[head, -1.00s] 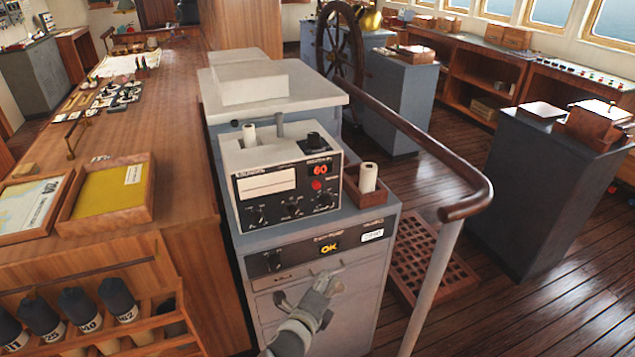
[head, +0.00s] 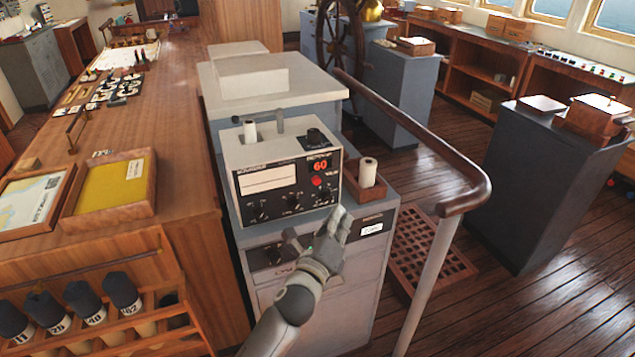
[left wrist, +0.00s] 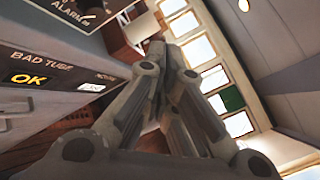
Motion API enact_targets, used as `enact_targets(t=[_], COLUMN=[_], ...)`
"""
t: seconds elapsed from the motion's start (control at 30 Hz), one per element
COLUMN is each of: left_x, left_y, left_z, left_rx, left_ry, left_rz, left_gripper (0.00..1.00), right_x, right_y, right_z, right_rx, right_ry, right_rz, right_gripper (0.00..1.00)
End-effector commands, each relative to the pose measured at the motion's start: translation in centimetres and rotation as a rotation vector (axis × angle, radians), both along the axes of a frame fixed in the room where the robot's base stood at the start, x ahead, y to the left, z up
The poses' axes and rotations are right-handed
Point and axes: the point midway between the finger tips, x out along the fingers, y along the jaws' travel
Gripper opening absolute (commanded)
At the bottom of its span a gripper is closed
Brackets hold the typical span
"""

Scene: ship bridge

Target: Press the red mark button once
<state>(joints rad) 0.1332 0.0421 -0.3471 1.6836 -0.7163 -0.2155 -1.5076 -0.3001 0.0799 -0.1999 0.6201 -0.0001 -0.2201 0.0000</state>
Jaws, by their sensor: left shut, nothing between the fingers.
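The red mark button (head: 317,181) is a small round red knob on the dark front panel of a grey instrument box (head: 262,155), just under a red "60" display. My left gripper (head: 340,216) is shut and empty in front of the box, below and slightly right of the button, apart from it as far as I can tell. In the left wrist view its closed fingers (left wrist: 155,48) point past the panel's right side. My right gripper is not in view.
A small wooden holder (head: 361,192) with a white roll stands right of the box. A wooden handrail (head: 420,140) curves along the right. The lower panel with an "OK" light (left wrist: 28,79) is close to my left gripper. A wooden counter (head: 150,110) lies left.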

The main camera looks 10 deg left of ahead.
Motion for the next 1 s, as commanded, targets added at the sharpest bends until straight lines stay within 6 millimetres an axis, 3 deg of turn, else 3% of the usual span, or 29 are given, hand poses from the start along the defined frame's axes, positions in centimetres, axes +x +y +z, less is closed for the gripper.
enact_targets(t=[0.6, 1.0], left_x=[6.1, 7.2], left_y=[4.1, 4.9], left_z=[-0.1, 0.0], left_rx=[0.002, -0.001], left_ry=[0.0, 0.0], left_rz=[0.0, 0.0], left_gripper=[0.0, 0.0], right_x=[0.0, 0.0], right_y=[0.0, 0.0], right_z=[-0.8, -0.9], right_rx=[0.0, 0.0], right_ry=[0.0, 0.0], right_rz=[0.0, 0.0], right_gripper=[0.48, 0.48])
